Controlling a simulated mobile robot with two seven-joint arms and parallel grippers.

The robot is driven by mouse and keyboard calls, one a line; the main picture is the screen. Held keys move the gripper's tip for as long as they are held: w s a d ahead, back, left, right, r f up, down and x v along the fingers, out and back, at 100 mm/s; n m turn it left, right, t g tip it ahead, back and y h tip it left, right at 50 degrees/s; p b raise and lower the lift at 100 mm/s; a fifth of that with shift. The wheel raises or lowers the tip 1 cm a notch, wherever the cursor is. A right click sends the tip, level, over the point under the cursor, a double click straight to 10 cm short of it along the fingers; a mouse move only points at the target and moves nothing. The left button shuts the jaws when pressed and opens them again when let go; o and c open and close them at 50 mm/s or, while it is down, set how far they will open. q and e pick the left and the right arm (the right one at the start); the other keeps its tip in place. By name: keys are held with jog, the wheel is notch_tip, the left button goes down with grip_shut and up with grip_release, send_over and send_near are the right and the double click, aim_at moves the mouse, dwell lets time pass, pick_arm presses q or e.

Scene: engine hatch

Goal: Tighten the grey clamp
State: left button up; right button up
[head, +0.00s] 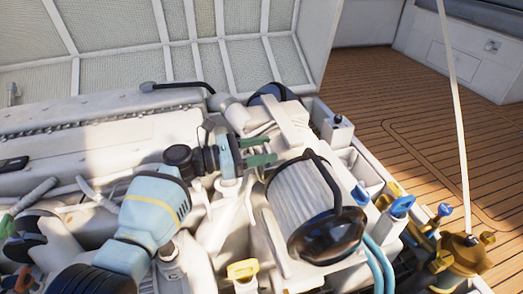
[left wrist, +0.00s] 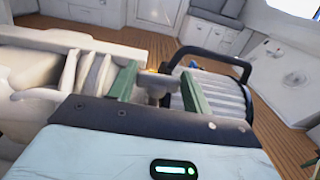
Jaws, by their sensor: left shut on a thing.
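My left gripper (head: 268,150) reaches over the engine from the left, with its green fingers pointing right toward a ribbed pale cylinder. In the left wrist view the two green fingers of my left gripper (left wrist: 157,90) stand on either side of a small grey piece, which looks like the grey clamp (left wrist: 155,88). The gripper is shut on it. In the head view the clamp is too small and too hidden by the fingers to make out clearly. My right gripper is not in view.
The ribbed cylinder (head: 300,197) with a black handle and black end cap stands close to the fingertips. An open hatch lid (head: 120,45) rises behind. Wooden deck (head: 390,110) is clear at right.

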pick_arm(q)
jog(key=o, duration=1)
jog(key=shift+c, duration=0.2)
jog(key=shift+a, duration=0.1)
jog(key=shift+s+a, duration=0.15)
jog(key=shift+a, duration=0.2)
jog(key=shift+p+v, duration=1.35)
jog(key=shift+v, duration=2.05)
